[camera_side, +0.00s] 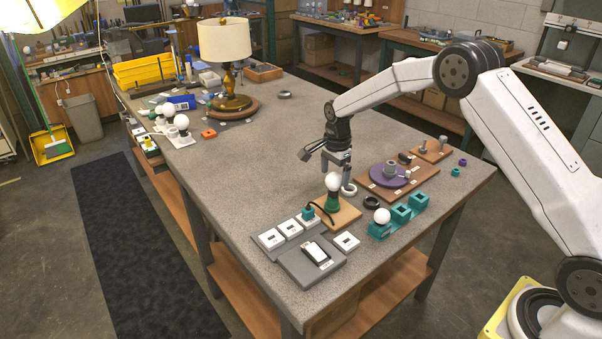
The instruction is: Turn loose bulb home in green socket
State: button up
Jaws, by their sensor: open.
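A white bulb (333,182) stands upright in the green socket (333,202). The socket sits on a small wooden board (343,214) with a black cord at its left side. How deep the bulb sits in the socket is too small to tell. My gripper (334,166) is open, pointing down, just above or behind the bulb in this view. I cannot tell whether its fingers touch the bulb or stand around it.
To the right, a white bulb (382,216) rests on a teal block beside teal holders (401,213). A purple disc (390,177) lies on a wooden board behind. White plates (290,228) and a grey switch panel (312,262) lie in front. The middle of the table is clear.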

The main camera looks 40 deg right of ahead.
aim_at(334, 189)
jog(key=shift+f, duration=1.55)
jog(key=c, duration=1)
jog(key=m, duration=0.4)
jog(key=shift+c, duration=0.2)
jog(key=shift+m, duration=1.4)
jog(key=shift+m, duration=0.8)
jog(key=m, duration=0.4)
jog(key=shift+m, duration=0.7)
